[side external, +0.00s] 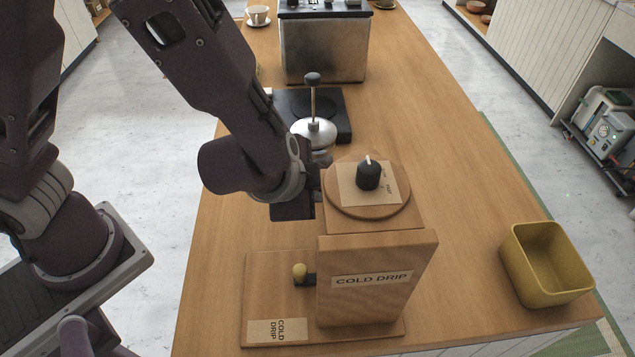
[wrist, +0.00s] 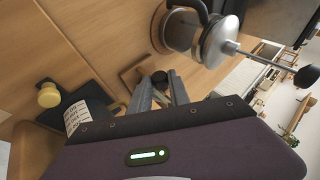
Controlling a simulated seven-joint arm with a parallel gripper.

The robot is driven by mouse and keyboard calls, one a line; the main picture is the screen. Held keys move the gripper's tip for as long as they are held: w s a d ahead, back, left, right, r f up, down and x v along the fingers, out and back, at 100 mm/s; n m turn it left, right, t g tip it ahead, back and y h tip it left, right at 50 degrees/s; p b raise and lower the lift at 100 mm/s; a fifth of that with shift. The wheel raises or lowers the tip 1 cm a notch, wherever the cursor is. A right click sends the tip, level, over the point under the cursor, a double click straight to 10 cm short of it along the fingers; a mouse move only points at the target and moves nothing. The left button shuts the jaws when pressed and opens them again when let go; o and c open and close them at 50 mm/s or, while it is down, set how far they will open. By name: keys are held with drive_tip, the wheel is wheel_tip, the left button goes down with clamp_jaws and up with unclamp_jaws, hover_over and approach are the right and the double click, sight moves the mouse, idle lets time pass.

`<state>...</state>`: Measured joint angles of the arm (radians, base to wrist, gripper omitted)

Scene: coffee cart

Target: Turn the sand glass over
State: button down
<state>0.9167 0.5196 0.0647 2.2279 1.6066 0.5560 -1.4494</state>
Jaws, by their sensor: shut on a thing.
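No glass bulbs or sand show clearly in either view. In the side view my gripper's body reaches down just behind and left of the wooden cold drip box (side external: 372,283). That box hides the fingertips and whatever they hold there.
A French press (side external: 314,130) stands close behind my gripper, its plunger upright. The cold drip box carries a black dial (side external: 368,173) and a yellow-knobbed lever (side external: 299,271). A yellow bin (side external: 545,263) stands at right. The counter's right middle is clear.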

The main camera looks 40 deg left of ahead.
drive_tip(key=shift+a+f, duration=0.1)
drive_tip(key=c, duration=1.2)
unclamp_jaws()
drive_tip(key=shift+c, duration=0.2)
drive_tip(key=v, duration=0.7)
